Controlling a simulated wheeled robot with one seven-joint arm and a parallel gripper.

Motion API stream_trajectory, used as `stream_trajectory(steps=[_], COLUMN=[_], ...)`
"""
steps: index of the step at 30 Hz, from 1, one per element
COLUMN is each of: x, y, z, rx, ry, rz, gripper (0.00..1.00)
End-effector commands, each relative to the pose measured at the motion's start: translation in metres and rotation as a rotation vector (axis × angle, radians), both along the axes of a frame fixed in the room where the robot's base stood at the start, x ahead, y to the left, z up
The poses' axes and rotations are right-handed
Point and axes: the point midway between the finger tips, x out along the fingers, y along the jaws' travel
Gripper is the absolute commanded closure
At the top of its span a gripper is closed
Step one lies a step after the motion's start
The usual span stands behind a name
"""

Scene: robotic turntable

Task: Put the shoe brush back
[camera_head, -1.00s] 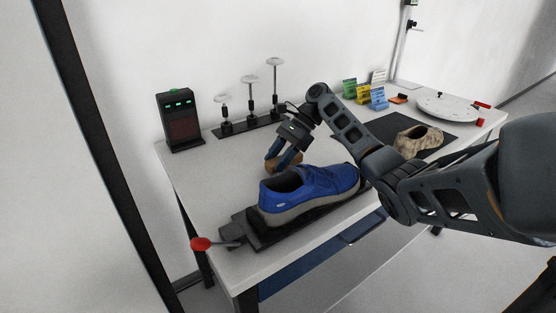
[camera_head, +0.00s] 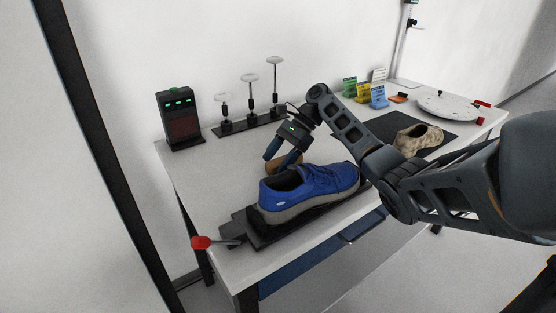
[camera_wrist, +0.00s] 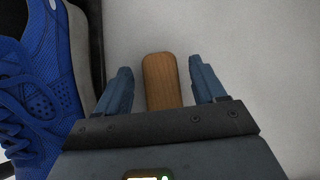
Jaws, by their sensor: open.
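The shoe brush (camera_wrist: 161,80), with a brown wooden back, lies on the white table behind the blue shoe. It shows in the head view (camera_head: 284,162), partly hidden by my gripper and the shoe. My gripper (camera_head: 277,160) points down over it. In the wrist view the fingers of my gripper (camera_wrist: 160,82) stand apart on both sides of the brush, with a gap on each side. The blue shoe (camera_head: 310,187) sits on a black clamp base (camera_head: 252,229) and fills the left of the wrist view (camera_wrist: 35,90).
A red-knobbed lever (camera_head: 201,243) sticks out at the table's front left. A black box with green lights (camera_head: 181,120) and several disc stands (camera_head: 249,100) line the back. A tan shoe (camera_head: 418,139), small coloured packs (camera_head: 377,95) and a round white turntable (camera_head: 448,107) are at right.

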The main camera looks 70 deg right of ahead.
Motion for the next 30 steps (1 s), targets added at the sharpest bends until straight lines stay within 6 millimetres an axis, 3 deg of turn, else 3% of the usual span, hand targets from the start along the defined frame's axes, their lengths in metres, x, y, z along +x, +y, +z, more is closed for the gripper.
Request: stream_trajectory(steps=[18,30], x=[-0.040,-0.045], y=[-0.064,-0.072], z=[0.076,0.085], rx=[-0.003,0.000], ry=[0.002,0.000], rz=[-0.003,-0.001], gripper=[0.30,0.30])
